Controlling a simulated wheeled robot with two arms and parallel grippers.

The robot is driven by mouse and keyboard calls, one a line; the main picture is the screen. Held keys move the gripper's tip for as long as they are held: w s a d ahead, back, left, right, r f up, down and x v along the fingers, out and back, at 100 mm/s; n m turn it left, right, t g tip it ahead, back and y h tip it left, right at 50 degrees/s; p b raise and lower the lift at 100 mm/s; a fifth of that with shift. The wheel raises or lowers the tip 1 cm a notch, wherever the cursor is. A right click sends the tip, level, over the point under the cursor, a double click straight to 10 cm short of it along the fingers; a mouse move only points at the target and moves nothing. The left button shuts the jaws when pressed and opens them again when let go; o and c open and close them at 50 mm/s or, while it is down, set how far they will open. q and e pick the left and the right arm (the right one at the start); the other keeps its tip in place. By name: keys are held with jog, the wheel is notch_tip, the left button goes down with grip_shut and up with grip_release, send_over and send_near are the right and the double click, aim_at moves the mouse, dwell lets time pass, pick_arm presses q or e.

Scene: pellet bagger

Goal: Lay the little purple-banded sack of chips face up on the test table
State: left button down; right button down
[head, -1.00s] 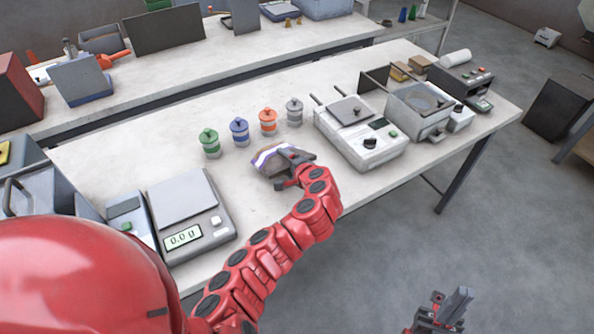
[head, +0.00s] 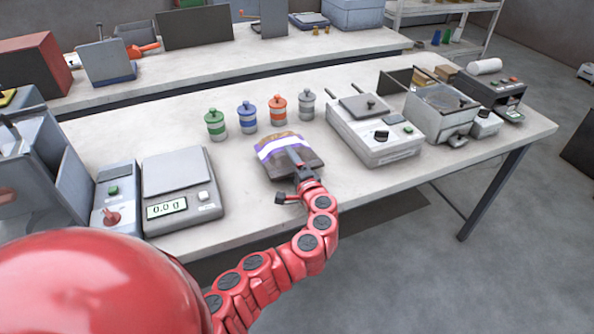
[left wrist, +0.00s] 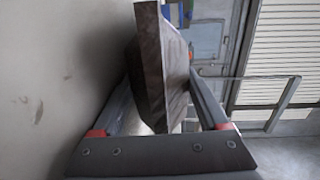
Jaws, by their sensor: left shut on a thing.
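The little sack of chips (head: 273,152) is brown with a purple and white band, and the banded face points up toward the head camera. It is over the front middle of the pale test table (head: 365,187). My left gripper (head: 298,162) is shut on the sack's near edge. In the left wrist view the sack (left wrist: 158,70) shows edge-on between the two fingers, with the table surface along the left side. I cannot tell whether the sack touches the table. My right gripper is not in view.
A scale (head: 180,205) reading 0.0 g stands left of the sack. Green (head: 216,125), blue (head: 247,118), orange (head: 278,111) and grey (head: 306,104) canisters stand behind it. A white device (head: 375,130) stands to the right. Bare tabletop surrounds the sack.

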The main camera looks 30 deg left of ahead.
pick_arm(q)
jog(key=shift+f, duration=0.25)
jog(key=shift+s, duration=0.1)
grip_release()
jog(key=shift+f, duration=0.15)
jog(key=shift+s+d+b, duration=0.3)
jog(key=shift+s+d, duration=0.15)
jog(key=shift+d, duration=0.1)
jog(key=b+v, duration=0.1)
jog(key=v, duration=0.8)
jog(key=shift+d, duration=0.25)
jog(key=p+v, duration=0.1)
jog(key=v, duration=0.5)
jog(key=shift+s+d+r+p, duration=0.2)
jog(key=shift+s+r+p, duration=0.1)
jog(key=shift+p, duration=0.1)
